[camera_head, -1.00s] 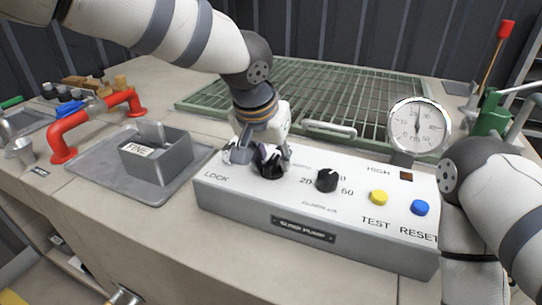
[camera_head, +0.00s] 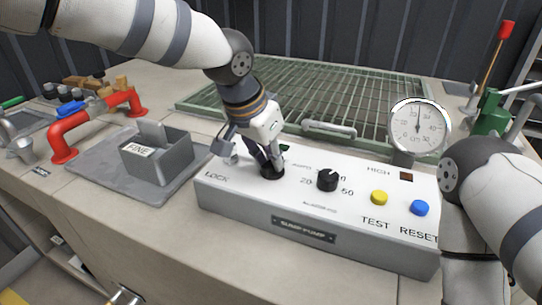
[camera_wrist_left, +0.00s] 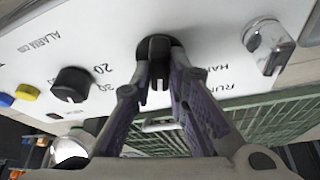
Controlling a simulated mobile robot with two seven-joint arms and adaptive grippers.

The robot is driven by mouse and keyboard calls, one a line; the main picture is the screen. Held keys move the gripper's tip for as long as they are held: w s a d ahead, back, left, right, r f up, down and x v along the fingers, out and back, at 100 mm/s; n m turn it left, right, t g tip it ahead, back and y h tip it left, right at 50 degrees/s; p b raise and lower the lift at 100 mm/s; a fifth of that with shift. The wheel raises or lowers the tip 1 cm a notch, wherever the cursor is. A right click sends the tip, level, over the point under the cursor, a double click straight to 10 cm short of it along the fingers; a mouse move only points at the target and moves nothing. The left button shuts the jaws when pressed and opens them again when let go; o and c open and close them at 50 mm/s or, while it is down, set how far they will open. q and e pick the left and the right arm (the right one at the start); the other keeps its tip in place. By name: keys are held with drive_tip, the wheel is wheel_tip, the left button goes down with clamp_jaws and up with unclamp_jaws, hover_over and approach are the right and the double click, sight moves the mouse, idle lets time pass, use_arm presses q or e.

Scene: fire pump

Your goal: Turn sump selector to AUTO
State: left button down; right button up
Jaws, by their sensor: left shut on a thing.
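The white sump pump box (camera_head: 235,200) stands on the bench. Its black selector knob (camera_head: 273,173) sits toward the left end, near the LOCK label, partly hidden by my fingers. In the left wrist view the knob (camera_wrist_left: 158,48) shows between two purple-padded fingers. My left gripper (camera_head: 268,160) is shut on this knob and leans, its wrist up and to the left of it. RUN and HAND lettering shows beside the knob in the wrist view; which position its pointer faces I cannot tell. My right arm is at the right edge, its gripper out of view.
A second black dial (camera_head: 327,180), a yellow TEST button (camera_head: 379,198) and a blue RESET button (camera_head: 420,208) share the panel. A round gauge (camera_head: 417,127) stands behind. A silver lock piece (camera_wrist_left: 268,45) is close beside the fingers. A grey FINE box (camera_head: 157,160) stands left.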

use_arm(q)
drive_tip(key=m, duration=0.2)
drive_tip(key=m+g+h+b, duration=0.1)
drive_tip(key=m, duration=0.1)
drive_tip(key=shift+w+f+m+g, duration=0.15)
drive_tip(key=shift+f+m+g, duration=0.05)
drive_tip(key=shift+m+g, duration=0.1)
drive_tip(key=shift+r+m+g+h+b, duration=0.1)
drive_tip(key=shift+m+g+h+b, duration=0.4)
drive_tip(key=shift+m, duration=1.3)
use_arm(e)
drive_tip(key=shift+g, duration=0.7)
drive_tip(key=shift+s+f, duration=1.45)
drive_tip(key=shift+s, duration=0.05)
use_arm(q)
drive_tip(key=shift+a+m+y, duration=0.1)
drive_tip(key=shift+m+y, duration=0.2)
drive_tip(key=c, duration=1.6)
unclamp_jaws()
drive_tip(key=shift+o, duration=0.2)
drive_tip(key=shift+r, duration=0.15)
drive_tip(key=w+v, duration=0.1)
drive_tip(key=v, duration=1)
drive_tip(key=shift+s+a+r, duration=0.2)
drive_tip(key=shift+s+r, duration=0.1)
drive_tip(key=shift+r, duration=0.05)
